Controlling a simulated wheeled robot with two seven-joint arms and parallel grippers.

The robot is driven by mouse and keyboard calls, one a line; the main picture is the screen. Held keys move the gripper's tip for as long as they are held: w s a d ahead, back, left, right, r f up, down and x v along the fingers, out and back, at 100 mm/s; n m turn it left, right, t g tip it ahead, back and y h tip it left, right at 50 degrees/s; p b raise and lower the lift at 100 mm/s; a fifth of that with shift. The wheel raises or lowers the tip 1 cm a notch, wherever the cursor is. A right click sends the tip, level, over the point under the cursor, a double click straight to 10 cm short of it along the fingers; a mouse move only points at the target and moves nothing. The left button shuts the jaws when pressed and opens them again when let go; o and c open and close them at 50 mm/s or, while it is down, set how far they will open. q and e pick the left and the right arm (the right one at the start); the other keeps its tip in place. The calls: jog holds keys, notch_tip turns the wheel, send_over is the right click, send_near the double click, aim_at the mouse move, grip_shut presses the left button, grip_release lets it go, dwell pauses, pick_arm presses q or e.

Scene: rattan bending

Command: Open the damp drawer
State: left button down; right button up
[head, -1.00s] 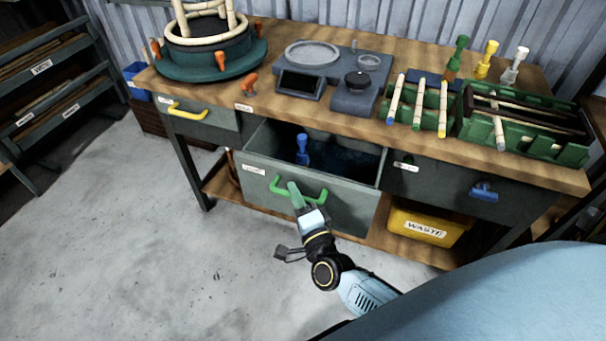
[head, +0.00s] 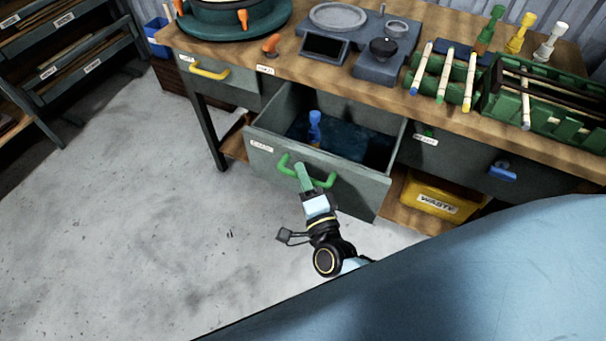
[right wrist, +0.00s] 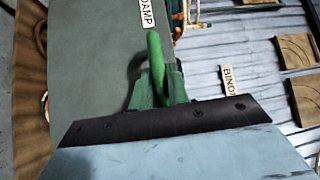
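The damp drawer (head: 315,175) is a grey middle drawer with a green bar handle (head: 324,182), standing well out from the bench. A blue-topped tool (head: 315,128) stands inside it over a dark blue bottom. My right gripper (head: 304,178) is at the handle's middle, its green fingers closed around the bar. In the right wrist view the handle (right wrist: 155,60) rises from between the green fingers (right wrist: 165,90), beside the label reading DAMP (right wrist: 147,14). My left gripper is not in view.
The left drawer has a yellow handle (head: 210,72); the right drawer has a blue one (head: 502,171). A yellow waste bin (head: 437,200) sits below. A scale (head: 325,45) and green rack (head: 545,110) stand on the bench top (head: 450,120). Floor at left is clear.

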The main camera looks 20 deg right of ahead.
jog(key=o, duration=0.4)
jog(key=shift+c, duration=0.2)
